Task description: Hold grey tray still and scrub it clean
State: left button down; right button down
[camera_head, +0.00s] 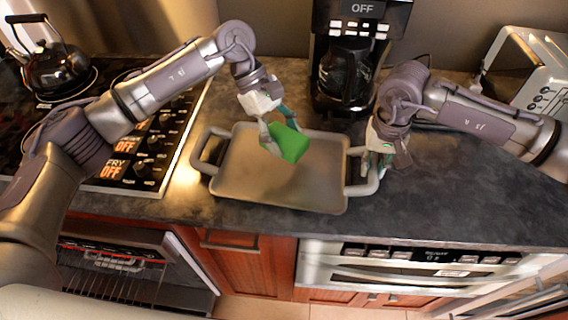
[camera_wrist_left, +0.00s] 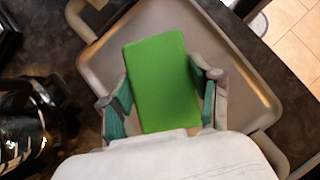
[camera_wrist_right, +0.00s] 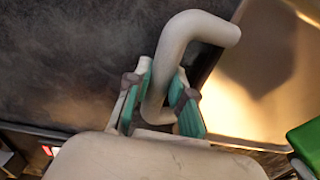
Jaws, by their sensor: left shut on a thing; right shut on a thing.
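The grey tray (camera_head: 300,190) lies on the dark countertop, with a loop handle at its left end and another at its right end. My left gripper (camera_head: 277,136) is shut on a green sponge (camera_head: 291,144) over the middle of the tray. In the left wrist view the sponge (camera_wrist_left: 160,80) sits between the two fingers. I cannot tell whether it touches the tray's floor. My right gripper (camera_head: 378,160) is shut on the tray's right handle, and the handle (camera_wrist_right: 172,70) shows between its fingers in the right wrist view.
A black coffee maker (camera_head: 348,75) stands behind the tray. A stove (camera_head: 140,140) with a kettle (camera_head: 48,62) is at the left. A toaster (camera_head: 530,72) is at the back right. The counter (camera_head: 450,200) right of the tray is clear.

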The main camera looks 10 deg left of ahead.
pick_arm(q)
jog(key=shift+a, duration=4.35)
pick_arm(e)
jog(key=shift+c, duration=1.4)
grip_release()
jog(key=shift+r, duration=0.2)
pick_arm(q)
jog(key=shift+r+p, duration=1.25)
jog(key=shift+p, duration=0.05)
pick_arm(e)
jog(key=shift+r, duration=3.3)
jog(key=shift+o, duration=1.4)
